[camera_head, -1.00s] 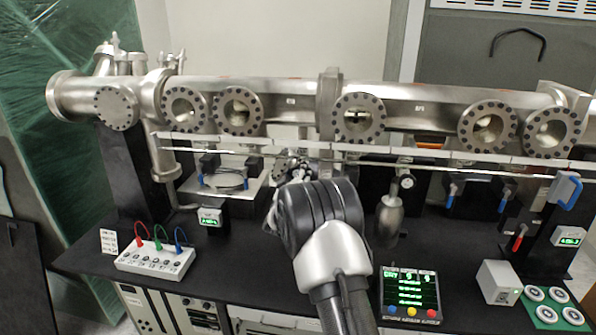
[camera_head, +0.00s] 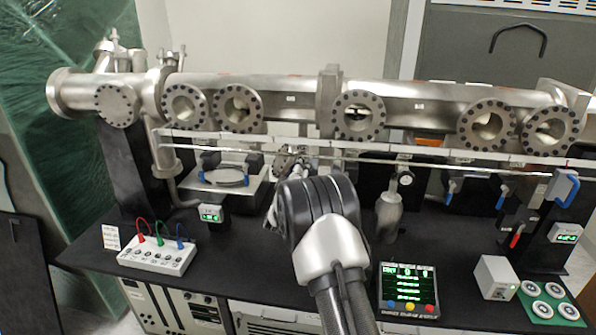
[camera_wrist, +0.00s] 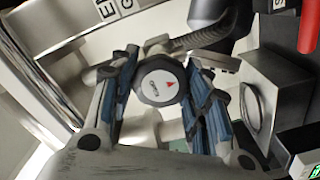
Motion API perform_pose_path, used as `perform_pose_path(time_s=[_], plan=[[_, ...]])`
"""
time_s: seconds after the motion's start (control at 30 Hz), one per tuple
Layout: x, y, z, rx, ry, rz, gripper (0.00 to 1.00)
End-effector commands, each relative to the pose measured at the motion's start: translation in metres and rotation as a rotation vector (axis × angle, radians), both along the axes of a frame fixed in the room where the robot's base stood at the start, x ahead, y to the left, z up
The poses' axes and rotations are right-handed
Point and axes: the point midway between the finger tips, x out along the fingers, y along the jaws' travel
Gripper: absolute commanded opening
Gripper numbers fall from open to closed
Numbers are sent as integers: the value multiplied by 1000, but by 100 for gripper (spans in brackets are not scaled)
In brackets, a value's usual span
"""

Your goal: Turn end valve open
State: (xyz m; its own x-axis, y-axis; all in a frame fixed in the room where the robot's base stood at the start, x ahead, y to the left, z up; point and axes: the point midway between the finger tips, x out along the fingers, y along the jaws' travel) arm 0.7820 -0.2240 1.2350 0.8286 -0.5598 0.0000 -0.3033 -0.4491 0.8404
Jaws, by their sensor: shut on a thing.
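The valve knob (camera_wrist: 160,84) is grey with a round white label, a red arrow and lettering that seems to read OPEN, shown upside down in the wrist view. My gripper (camera_wrist: 163,72) has blue-padded fingers on both sides of the knob and is shut on it. In the head view my gripper (camera_head: 290,165) is small, at the front of the long metal tube (camera_head: 290,97). My arm hides most of the knob there.
A thin rail (camera_head: 400,155) runs in front of the tube. A white box with coloured cables (camera_head: 157,255) stands at the left. A display panel (camera_head: 408,283) stands right of my arm. A metal box (camera_wrist: 255,100) is close beside my gripper.

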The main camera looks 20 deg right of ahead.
Motion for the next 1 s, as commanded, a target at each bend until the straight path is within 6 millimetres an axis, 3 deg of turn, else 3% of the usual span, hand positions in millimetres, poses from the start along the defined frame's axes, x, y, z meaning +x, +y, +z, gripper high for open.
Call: perform_pose_path(time_s=[0.13,0.17,0.43,0.8,1.0], plan=[[0,0,2,-4,-2,0,20],[0,0,2,-3,-2,0,46],[0,0,1,-1,-1,0,64],[-1,1,0,0,0,0,64],[-20,15,1,1,1,2,64]])
